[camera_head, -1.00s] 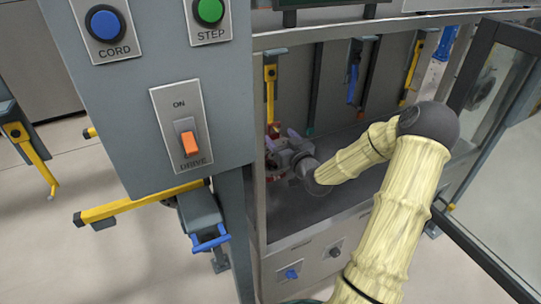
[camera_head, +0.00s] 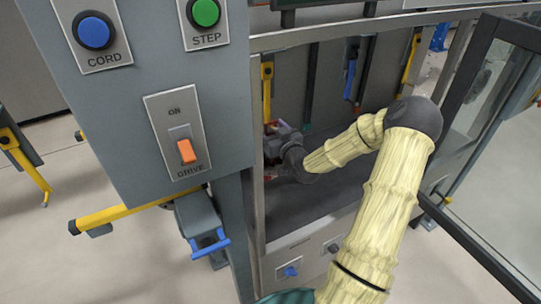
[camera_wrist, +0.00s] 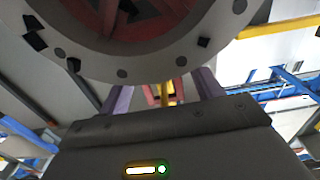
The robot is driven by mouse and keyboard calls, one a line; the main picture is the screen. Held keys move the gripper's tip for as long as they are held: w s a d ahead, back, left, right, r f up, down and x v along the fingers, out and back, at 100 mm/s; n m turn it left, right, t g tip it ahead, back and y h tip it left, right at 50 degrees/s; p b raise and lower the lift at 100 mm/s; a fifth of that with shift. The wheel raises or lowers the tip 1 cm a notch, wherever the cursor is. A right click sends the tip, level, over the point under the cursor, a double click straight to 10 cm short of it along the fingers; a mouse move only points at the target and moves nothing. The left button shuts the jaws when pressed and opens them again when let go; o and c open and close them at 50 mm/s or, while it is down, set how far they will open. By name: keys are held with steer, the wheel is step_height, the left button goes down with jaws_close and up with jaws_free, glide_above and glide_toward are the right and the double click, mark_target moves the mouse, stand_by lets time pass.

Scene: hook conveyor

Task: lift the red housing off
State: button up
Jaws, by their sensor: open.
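The red housing (camera_wrist: 140,22) fills the top of the wrist view, very close, with a round grey flange and dark bolts around its red inside. A small red loop-like part (camera_wrist: 151,96) shows below the flange, beside the lower end of a yellow hook (camera_wrist: 170,92). My gripper (camera_wrist: 164,90) is open, its two purplish fingers apart on either side of this part; contact cannot be told. In the head view my gripper (camera_head: 280,135) is inside the cabinet below the left yellow hook (camera_head: 267,88). Most of the housing is hidden there; only a red sliver shows.
A grey post with the drive switch panel (camera_head: 180,135) stands close left of my arm. A glass door (camera_head: 495,130) stands open at right. A blue-ended hook (camera_head: 350,80) hangs farther right. The dark cabinet floor (camera_head: 320,195) looks clear.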

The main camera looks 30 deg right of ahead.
steer(key=shift+a, duration=0.1)
steer(key=shift+c, duration=0.4)
steer(key=shift+w, duration=0.15)
jaws_close()
steer(key=shift+a, duration=0.1)
steer(key=shift+r, duration=0.2)
